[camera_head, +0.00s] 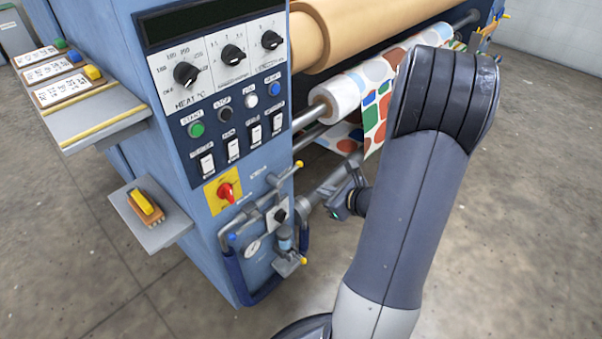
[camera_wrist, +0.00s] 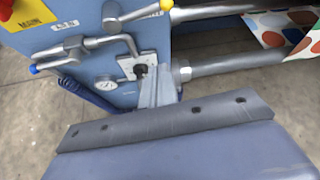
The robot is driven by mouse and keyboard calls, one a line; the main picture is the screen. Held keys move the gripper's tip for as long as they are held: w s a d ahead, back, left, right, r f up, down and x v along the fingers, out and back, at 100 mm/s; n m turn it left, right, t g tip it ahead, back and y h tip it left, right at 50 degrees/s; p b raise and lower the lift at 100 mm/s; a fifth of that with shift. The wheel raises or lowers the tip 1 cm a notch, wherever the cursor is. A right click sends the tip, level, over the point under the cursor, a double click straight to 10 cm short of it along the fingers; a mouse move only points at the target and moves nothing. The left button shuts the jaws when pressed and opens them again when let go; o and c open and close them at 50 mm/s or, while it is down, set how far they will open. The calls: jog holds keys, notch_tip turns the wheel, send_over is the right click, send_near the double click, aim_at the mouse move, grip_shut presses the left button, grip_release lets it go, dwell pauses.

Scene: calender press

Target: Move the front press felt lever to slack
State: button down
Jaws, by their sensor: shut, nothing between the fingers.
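Two levers show on the blue press front, and I cannot read which is the press felt lever. One has a yellow tip (camera_head: 299,164) and reaches up and right; its yellow tip also shows in the wrist view (camera_wrist: 166,4). The other has a blue tip (camera_head: 231,237) and points left and down; it also shows in the wrist view (camera_wrist: 35,69). My gripper (camera_wrist: 157,75) is shut and empty, with its fingers in front of the panel close to a black knob (camera_wrist: 141,70). It is apart from both lever tips. In the head view its fingers are hard to make out.
A pressure gauge (camera_head: 253,247), pipes and a lower yellow-tipped handle (camera_head: 302,261) crowd the corner. A red main switch (camera_head: 226,192) sits above. A fabric roll (camera_head: 340,95) and metal rollers lie to the right. A side shelf (camera_head: 150,232) juts out left. The floor in front is clear.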

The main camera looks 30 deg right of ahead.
jog(key=shift+a, duration=0.1)
jog(key=b+x, duration=0.3)
jog(key=x, duration=0.8)
jog(key=shift+s+a+r+p, duration=0.1)
jog(key=shift+a+r+p, duration=0.1)
jog(key=shift+r, duration=0.9)
jog(key=shift+s+a+r+p, duration=0.1)
jog(key=shift+a+r+p, duration=0.1)
jog(key=shift+r, duration=0.9)
jog(key=shift+d, duration=0.25)
